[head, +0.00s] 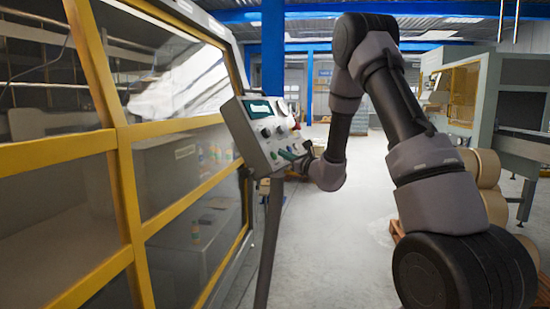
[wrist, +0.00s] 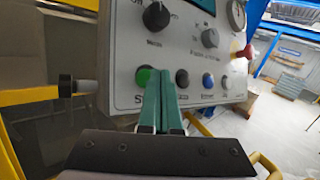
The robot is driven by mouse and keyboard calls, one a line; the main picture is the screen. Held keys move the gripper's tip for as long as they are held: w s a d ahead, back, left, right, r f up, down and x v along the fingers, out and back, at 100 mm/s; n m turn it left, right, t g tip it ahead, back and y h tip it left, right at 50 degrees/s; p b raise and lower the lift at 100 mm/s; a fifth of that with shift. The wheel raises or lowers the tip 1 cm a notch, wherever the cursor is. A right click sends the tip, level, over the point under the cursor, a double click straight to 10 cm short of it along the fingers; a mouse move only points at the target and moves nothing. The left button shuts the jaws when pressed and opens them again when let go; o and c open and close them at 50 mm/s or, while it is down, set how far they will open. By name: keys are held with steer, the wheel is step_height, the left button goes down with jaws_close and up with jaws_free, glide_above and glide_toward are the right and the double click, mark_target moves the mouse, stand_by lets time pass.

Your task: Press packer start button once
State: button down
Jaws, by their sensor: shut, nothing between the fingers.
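The packer's control panel (head: 250,135) is a grey box on a slanted post, and its face fills the top of the wrist view (wrist: 125,50). A round green button (wrist: 143,75) sits at the left of the lower button row, above a label whose visible letters are "ST". My gripper (wrist: 162,75) is shut and empty, its teal fingers side by side. The fingertips show just right of the green button and partly cover its label. In the head view, my gripper (head: 288,155) is at the panel's lower face. I cannot tell whether the fingertips touch the panel.
The row also holds a black button (wrist: 182,77), a blue button (wrist: 208,79) and a white button (wrist: 224,82). Dark knobs (wrist: 155,16) are above; a red knob (wrist: 245,51) is at the right edge. The yellow-framed packer (head: 125,190) stands left. Open floor (head: 330,260) lies right.

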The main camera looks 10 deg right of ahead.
stand_by(0.3)
steer(key=shift+w+a+f, duration=0.2)
steer(key=shift+w+a, duration=0.05)
steer(key=shift+a, duration=0.1)
